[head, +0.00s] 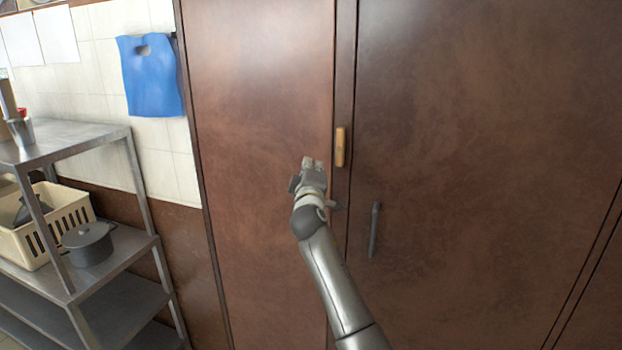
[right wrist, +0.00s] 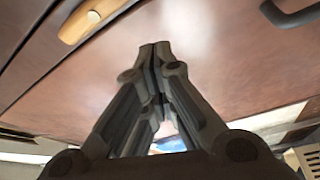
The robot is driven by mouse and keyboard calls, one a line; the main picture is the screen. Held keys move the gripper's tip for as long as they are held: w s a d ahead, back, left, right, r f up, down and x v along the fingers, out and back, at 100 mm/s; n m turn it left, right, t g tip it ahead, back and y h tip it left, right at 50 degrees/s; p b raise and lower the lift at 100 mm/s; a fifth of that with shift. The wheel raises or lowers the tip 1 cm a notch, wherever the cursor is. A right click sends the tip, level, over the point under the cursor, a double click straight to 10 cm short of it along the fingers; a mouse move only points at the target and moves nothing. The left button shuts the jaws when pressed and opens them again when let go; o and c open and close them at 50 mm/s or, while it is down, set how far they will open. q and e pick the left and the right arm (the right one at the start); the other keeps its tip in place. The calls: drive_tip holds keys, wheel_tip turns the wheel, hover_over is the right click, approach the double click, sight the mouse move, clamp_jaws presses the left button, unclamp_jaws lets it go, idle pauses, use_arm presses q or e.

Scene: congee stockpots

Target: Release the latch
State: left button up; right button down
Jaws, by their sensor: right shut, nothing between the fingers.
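The latch (head: 340,147) is a small upright yellow-wood piece on the dark strip between two brown door panels. It also shows at the upper left of the right wrist view (right wrist: 92,20). My right gripper (head: 308,162) is in front of the left panel, a little left of and below the latch, apart from it in the picture. Its fingers are together with nothing between them, and the fingertips (right wrist: 155,48) point toward the panel. I cannot tell whether they touch it. My left gripper is in neither view.
A dark vertical handle (head: 374,229) is on the right door panel (head: 480,150), below and right of the latch. At the left stands a metal shelf (head: 75,140) with a cream crate (head: 70,215) and a grey pot (head: 88,243). A blue bag (head: 150,78) hangs on the tiled wall.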

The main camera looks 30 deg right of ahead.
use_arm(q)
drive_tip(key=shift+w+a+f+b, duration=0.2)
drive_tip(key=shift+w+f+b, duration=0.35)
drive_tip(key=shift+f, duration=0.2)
use_arm(e)
drive_tip(key=v, duration=0.5)
drive_tip(key=shift+a+r, duration=0.25)
drive_tip(key=shift+a, duration=0.1)
